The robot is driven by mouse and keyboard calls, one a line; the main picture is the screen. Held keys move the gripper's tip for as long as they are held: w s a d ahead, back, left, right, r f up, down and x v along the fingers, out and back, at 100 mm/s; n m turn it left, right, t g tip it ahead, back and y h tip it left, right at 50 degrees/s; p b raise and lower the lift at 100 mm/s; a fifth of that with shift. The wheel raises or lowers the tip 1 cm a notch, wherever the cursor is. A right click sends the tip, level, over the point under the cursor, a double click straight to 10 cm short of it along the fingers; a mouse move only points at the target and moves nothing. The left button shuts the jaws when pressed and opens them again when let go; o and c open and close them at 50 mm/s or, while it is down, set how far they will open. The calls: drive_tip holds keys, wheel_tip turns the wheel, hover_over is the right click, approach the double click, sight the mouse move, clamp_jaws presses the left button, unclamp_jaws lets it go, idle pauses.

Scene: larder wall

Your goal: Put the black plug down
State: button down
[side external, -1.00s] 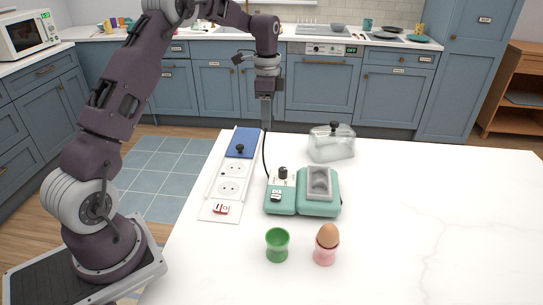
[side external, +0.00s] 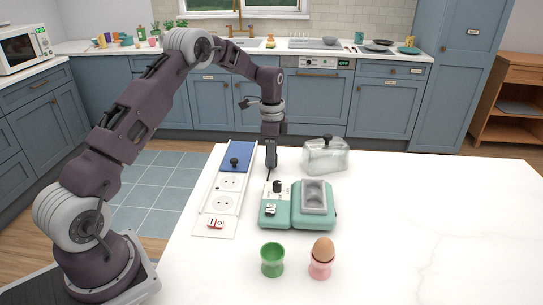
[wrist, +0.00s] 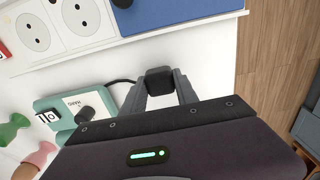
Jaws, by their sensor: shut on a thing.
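The black plug (wrist: 160,76) is between my gripper's fingertips (wrist: 160,92) in the wrist view. A dark cable runs from it to the teal appliance (wrist: 75,112), which has a black dial. In the side view my gripper (side external: 271,160) points down over the white counter, just behind the teal appliance (side external: 275,212) and right of the socket strip. The plug is too small there to make out clearly. I cannot tell whether it touches the counter.
A white strip with two sockets (side external: 228,183), a sliding blue cover (side external: 236,157) and a red switch (side external: 216,224) lies at left. A clear lid (side external: 326,157) stands behind right. A green cup (side external: 272,260) and a pink cup (side external: 320,269) with an egg (side external: 323,248) stand in front. The right counter is clear.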

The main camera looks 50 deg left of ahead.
drive_tip(key=shift+f, duration=0.25)
drive_tip(key=shift+f, duration=0.3)
drive_tip(key=c, duration=0.9)
unclamp_jaws()
drive_tip(key=shift+c, duration=0.2)
